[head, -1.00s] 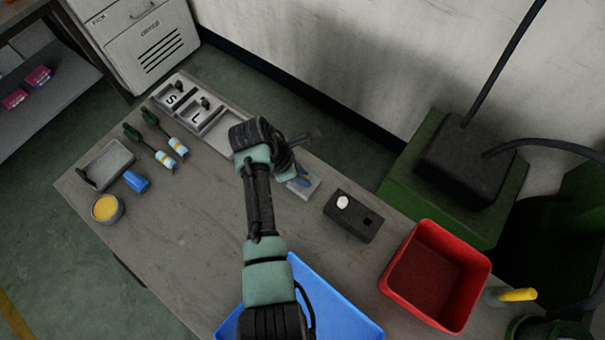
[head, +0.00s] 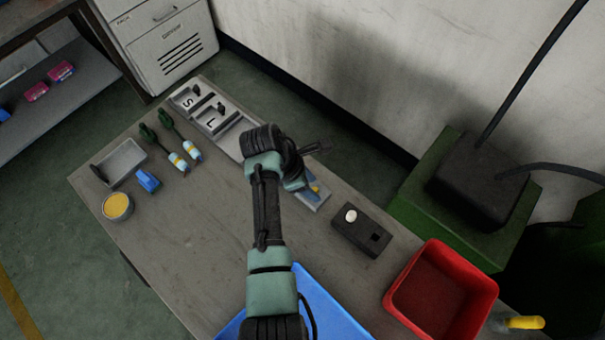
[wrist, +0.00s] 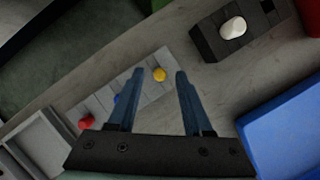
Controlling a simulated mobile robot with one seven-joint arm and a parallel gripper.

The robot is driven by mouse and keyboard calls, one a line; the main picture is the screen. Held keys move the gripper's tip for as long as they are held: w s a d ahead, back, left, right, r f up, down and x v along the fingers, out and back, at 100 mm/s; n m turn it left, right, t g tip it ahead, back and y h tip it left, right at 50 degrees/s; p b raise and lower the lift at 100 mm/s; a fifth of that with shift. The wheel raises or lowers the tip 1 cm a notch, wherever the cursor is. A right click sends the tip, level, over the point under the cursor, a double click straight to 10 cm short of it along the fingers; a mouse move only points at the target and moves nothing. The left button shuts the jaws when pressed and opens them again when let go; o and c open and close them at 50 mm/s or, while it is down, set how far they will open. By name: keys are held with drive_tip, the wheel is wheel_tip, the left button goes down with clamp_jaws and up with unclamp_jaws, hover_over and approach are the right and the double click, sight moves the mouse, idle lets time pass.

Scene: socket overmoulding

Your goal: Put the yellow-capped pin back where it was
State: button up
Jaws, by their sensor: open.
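The yellow-capped pin (wrist: 160,74) shows in the wrist view at the far right end of a light grey slotted block (wrist: 151,94). Its round cap lies between the fingertips in the picture, with a gap on each side. The cap also shows as a small yellow spot (head: 314,188) in the head view, on the block (head: 322,203). A red-capped pin (wrist: 85,122) is at the block's other end, and a blue one (wrist: 117,99) is partly hidden by my left finger. My gripper (wrist: 159,76) is open, its blue fingers apart. The pin's shaft is hidden.
A black box (head: 361,230) with a white knob stands right of the block. A red bin (head: 487,293) and a blue bin (head: 325,300) are nearer the front. A grey tray marked S and L (head: 222,128) lies to the left. The table's middle left is bare.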

drive_tip(key=v, duration=1.1)
drive_tip(key=w+r+m+t+y, duration=0.3)
drive_tip(key=w+r+m+t, duration=0.4)
drive_tip(key=w+r, duration=0.6)
wheel_tip(320, 180, up, 19)
drive_tip(key=d+m+t, duration=0.1)
drive_tip(key=m+t, duration=0.4)
drive_tip(key=t, duration=0.2)
drive_tip(key=s+d+r+m+t, duration=0.1)
drive_tip(key=s+r+m+t, duration=0.2)
drive_tip(key=s+r, duration=0.3)
drive_tip(key=s+d+r+m+t+y, duration=0.1)
drive_tip(key=s+r+m+t, duration=0.2)
drive_tip(key=r, duration=1)
drive_tip(key=s+d+r+m+t, duration=0.2)
drive_tip(key=s+r+t, duration=0.4)
drive_tip(key=s+r, duration=0.4)
drive_tip(key=shift+r+m, duration=0.35)
drive_tip(key=shift+m, duration=0.25)
drive_tip(key=shift+d, duration=0.15)
